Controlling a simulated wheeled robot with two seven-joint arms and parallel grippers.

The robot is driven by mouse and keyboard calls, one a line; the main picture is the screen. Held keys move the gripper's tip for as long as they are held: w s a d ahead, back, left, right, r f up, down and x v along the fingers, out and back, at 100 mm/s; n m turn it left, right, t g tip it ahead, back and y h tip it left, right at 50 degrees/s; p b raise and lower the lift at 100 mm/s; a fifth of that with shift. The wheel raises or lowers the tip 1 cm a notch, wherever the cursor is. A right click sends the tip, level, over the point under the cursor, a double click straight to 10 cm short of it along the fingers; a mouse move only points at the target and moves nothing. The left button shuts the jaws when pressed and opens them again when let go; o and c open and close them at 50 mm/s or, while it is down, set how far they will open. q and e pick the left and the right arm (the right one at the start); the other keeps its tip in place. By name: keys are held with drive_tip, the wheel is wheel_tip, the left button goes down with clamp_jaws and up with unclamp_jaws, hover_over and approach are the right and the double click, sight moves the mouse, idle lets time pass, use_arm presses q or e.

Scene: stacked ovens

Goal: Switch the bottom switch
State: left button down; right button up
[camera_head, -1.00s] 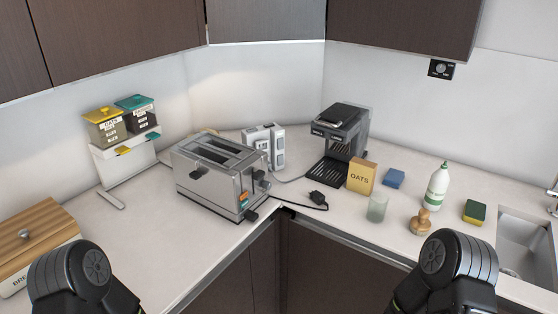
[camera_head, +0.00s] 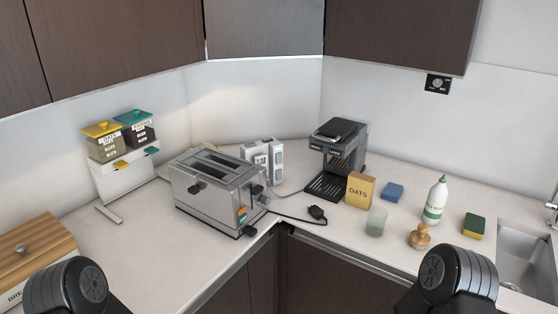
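A white upright unit with grey panels (camera_head: 277,160) stands in the back corner of the counter, just right of the toaster. It looks like a socket tower, and its left part is partly hidden behind the toaster. Its switches are too small to tell apart, so I cannot tell which is the bottom one or how it is set. A small black wall unit with a round dial (camera_head: 438,84) is under the right upper cabinet. Only black links of my two arms show at the bottom left and bottom right. Both of my grippers are out of view.
A steel toaster (camera_head: 215,185) stands in front of the white unit. A black coffee machine (camera_head: 338,160), a loose plug (camera_head: 316,212), an oats box (camera_head: 360,190) and a glass (camera_head: 376,221) stand to the right.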

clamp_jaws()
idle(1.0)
